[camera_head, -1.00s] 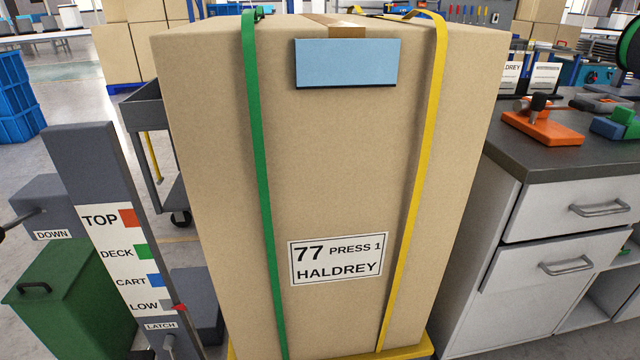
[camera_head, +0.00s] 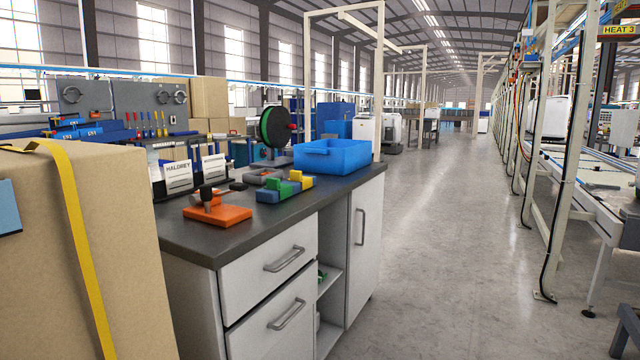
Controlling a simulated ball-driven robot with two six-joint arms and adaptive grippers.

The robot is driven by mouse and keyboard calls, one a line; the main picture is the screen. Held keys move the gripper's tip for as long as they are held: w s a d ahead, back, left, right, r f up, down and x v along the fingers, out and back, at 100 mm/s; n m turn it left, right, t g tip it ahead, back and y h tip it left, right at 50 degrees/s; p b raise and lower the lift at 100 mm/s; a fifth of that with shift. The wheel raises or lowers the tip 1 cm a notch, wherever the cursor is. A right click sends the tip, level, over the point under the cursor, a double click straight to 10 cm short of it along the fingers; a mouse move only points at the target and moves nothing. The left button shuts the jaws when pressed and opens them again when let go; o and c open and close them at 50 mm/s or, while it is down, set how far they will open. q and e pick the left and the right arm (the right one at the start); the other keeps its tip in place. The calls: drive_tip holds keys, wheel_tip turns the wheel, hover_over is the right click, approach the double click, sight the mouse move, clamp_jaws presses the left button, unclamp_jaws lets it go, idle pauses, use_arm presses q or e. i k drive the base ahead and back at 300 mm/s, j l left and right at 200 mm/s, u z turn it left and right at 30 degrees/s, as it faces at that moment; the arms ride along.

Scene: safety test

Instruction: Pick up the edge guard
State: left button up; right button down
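Several coloured blocks lie close together on the dark bench top (camera_head: 190,235): a blue one (camera_head: 268,196), a green one (camera_head: 291,188) and a yellow one (camera_head: 304,181). They may be edge guards, but I cannot tell for sure. A light-blue flat piece (camera_head: 8,208) shows at the left edge, on the front of the large cardboard box (camera_head: 35,270); the frame cuts it off. A yellow strap (camera_head: 82,240) runs over the box. Neither of my grippers is in view.
An orange base with a dark handle (camera_head: 218,215) sits at the bench's near end. A blue bin (camera_head: 333,156) stands at its far end, near a black-and-green reel (camera_head: 275,128). Open floor (camera_head: 435,250) lies right of the bench, before a conveyor frame (camera_head: 560,170).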

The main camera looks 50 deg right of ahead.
sight(307, 182)
drive_tip(key=z, duration=1.4)
drive_tip(key=i+l, duration=0.1)
drive_tip(key=i+z, duration=0.05)
drive_tip(key=i, duration=0.05)
